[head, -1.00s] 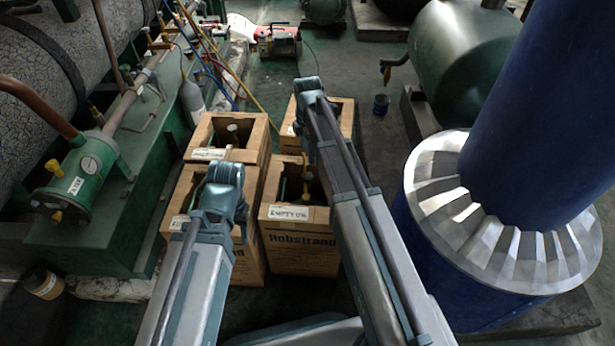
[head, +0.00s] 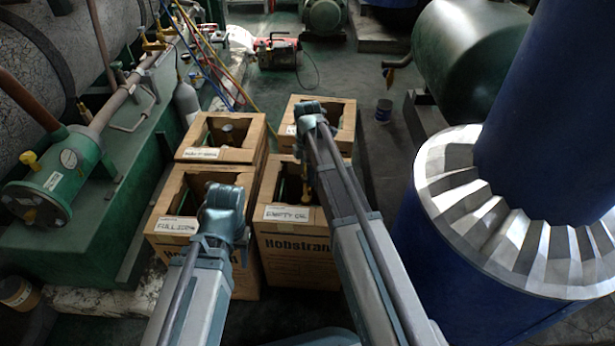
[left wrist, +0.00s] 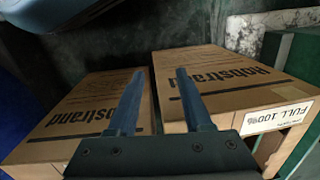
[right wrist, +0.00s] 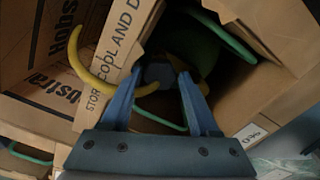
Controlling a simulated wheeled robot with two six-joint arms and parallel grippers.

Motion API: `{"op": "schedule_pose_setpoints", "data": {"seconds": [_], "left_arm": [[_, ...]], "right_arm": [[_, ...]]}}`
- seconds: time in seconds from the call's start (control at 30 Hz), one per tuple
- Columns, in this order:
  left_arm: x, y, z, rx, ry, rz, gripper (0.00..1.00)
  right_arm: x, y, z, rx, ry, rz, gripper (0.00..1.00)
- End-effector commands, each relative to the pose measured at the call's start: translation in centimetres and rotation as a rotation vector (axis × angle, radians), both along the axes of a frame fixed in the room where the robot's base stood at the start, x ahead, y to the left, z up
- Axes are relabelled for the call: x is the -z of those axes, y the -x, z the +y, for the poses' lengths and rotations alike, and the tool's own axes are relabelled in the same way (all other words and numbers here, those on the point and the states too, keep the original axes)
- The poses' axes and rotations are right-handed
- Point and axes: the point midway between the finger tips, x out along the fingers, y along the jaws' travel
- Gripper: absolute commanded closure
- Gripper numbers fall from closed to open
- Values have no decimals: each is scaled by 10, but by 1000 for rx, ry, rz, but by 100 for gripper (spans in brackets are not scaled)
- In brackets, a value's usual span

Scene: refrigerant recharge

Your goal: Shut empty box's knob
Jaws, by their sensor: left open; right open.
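The empty box (head: 295,246), a carton labelled "EMPTY 0%" (head: 286,213), stands at the front right of the carton group in the head view. A green cylinder (right wrist: 195,50) shows inside it in the right wrist view. A dark grey knob-like part (right wrist: 157,70) sits between the fingertips of my right gripper (right wrist: 160,76). The fingers are open around it; contact cannot be told. In the head view, my right arm partly hides the box opening. My left gripper (left wrist: 157,72) is open and empty, in front of the carton sides.
The full box (head: 178,226) stands left of the empty box, with the half box (head: 202,153) and another carton (head: 291,130) behind. A yellow hose (right wrist: 88,75) curves near my right fingers. A blue column (head: 550,100) stands at right, green machinery (head: 50,185) at left.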

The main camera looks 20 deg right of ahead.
Motion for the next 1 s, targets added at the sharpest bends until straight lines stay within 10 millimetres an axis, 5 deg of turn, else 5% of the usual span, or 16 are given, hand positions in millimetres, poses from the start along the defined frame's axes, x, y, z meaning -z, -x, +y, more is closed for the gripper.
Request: {"op": "schedule_pose_setpoints", "data": {"seconds": [0.17,0.5,1.0], "left_arm": [[-1,0,0,0,0,0,50],[-1,0,0,0,0,0,50],[-1,0,0,0,0,0,50]], "right_arm": [[-1,0,0,0,0,0,40],[-1,0,0,0,0,0,100],[-1,0,0,153,0,0,100]]}}
